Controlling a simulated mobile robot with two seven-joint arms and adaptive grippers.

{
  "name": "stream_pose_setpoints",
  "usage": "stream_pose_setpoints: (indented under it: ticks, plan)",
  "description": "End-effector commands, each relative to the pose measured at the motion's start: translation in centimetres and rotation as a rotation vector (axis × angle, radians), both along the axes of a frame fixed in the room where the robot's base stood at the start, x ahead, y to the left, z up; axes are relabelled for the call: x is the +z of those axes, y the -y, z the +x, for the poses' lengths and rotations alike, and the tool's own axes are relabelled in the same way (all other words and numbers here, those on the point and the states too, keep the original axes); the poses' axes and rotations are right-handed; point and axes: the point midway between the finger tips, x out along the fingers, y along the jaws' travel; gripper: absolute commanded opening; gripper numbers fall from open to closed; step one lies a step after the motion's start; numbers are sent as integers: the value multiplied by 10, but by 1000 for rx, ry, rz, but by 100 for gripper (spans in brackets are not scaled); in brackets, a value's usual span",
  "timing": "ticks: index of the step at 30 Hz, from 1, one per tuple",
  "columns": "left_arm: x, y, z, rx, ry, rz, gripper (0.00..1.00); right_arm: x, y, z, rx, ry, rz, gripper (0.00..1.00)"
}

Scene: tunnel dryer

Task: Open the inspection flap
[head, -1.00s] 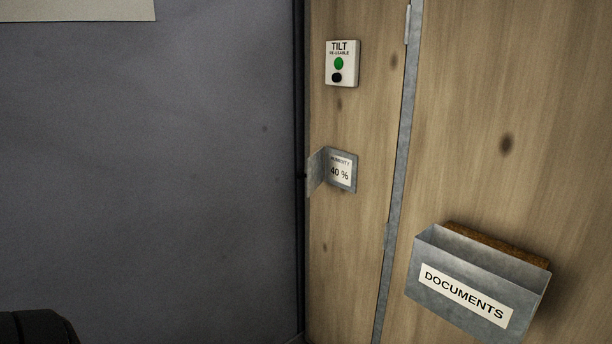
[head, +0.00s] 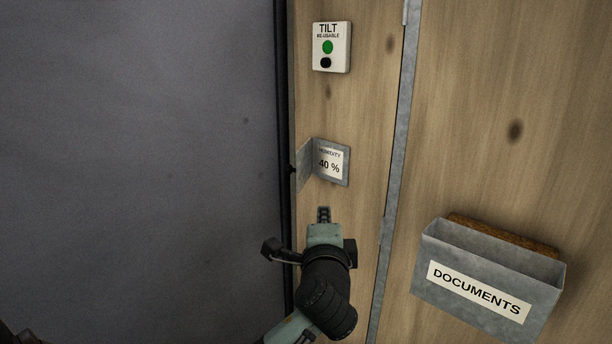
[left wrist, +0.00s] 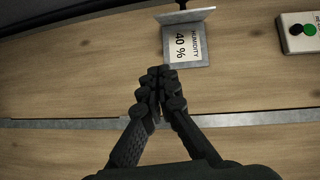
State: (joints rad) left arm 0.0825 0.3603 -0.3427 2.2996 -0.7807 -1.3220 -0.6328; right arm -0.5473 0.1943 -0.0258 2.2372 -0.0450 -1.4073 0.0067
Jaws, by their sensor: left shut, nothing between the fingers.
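The inspection flap (head: 305,164) is a small grey metal plate on the wooden panel. It stands swung out to the left of its frame, and a white card reading "HUMIDITY 40 %" (head: 330,163) shows beside it. In the left wrist view the flap (left wrist: 188,15) stands out from the panel above the card (left wrist: 185,46). My left gripper (head: 323,214) is shut and empty, just below the card in the head view. In the left wrist view its closed fingertips (left wrist: 158,72) are near the card's frame; I cannot tell whether they touch it. My right gripper is not in view.
A white TILT indicator box (head: 331,47) is fixed above the flap. A grey metal DOCUMENTS holder (head: 485,285) juts out at the lower right. A metal strip (head: 398,150) runs down the wood. A dark grey surface (head: 140,170) fills the left.

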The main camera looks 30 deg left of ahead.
Motion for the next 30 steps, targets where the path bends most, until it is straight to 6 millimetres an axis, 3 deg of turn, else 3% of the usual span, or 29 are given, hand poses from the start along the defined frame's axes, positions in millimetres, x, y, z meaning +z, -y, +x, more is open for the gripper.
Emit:
stream_pose_setpoints:
  ticks: [1, 5, 11, 21, 30]
  plan:
    - [20, 1, 2, 1, 31, 51, 0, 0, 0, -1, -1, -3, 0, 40]
    - [41, 0, 4, 8, 60, 114, 0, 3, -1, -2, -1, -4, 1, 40]
    - [42, -14, 25, 11, 60, 116, 0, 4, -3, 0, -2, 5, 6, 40]
    - [41, -53, 86, 11, 59, 114, 0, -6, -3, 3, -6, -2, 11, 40]
    - [39, -86, 75, 9, 56, 113, 0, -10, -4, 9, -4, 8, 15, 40]
